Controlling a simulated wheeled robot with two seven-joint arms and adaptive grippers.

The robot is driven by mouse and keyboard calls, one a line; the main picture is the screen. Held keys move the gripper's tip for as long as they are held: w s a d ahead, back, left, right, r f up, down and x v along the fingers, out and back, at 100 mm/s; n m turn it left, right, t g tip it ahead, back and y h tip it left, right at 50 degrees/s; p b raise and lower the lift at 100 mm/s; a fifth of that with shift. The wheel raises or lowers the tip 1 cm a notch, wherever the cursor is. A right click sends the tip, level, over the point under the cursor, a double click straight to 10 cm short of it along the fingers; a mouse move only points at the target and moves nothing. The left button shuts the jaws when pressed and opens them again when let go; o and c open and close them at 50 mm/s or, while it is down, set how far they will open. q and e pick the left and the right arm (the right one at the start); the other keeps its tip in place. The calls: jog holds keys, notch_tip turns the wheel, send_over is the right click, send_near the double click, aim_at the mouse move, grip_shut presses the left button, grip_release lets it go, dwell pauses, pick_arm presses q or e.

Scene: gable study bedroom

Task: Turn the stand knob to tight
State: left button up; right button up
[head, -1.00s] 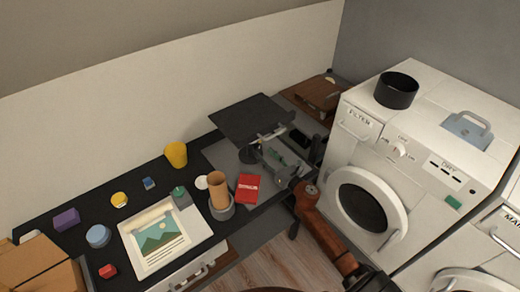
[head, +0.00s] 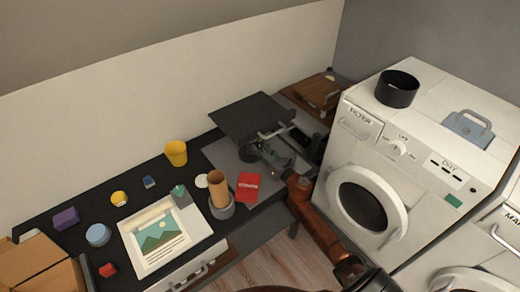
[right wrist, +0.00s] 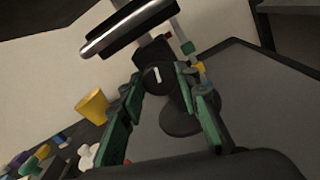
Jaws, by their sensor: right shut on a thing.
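The stand carries a dark flat panel (head: 250,116) with a pale bar along its front edge, at the back of the black desk. In the right wrist view, its round black knob (right wrist: 157,76) with a short white mark faces me. My right gripper (head: 262,150) is under the panel's front edge. In the right wrist view, its green-padded fingers (right wrist: 158,88) are on either side of the knob, shut on it. The white mark is nearly upright and slightly tilted. In the head view the knob is too small and covered to make out. My left gripper is in no view.
A red box (head: 248,187), a brown cylinder in a grey holder (head: 222,208) and a yellow cup (head: 176,153) stand left of my right arm. A white washer-dryer (head: 385,165) is close on its right. A wooden case (head: 315,93) lies behind.

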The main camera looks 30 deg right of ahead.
jog(key=c, duration=0.4)
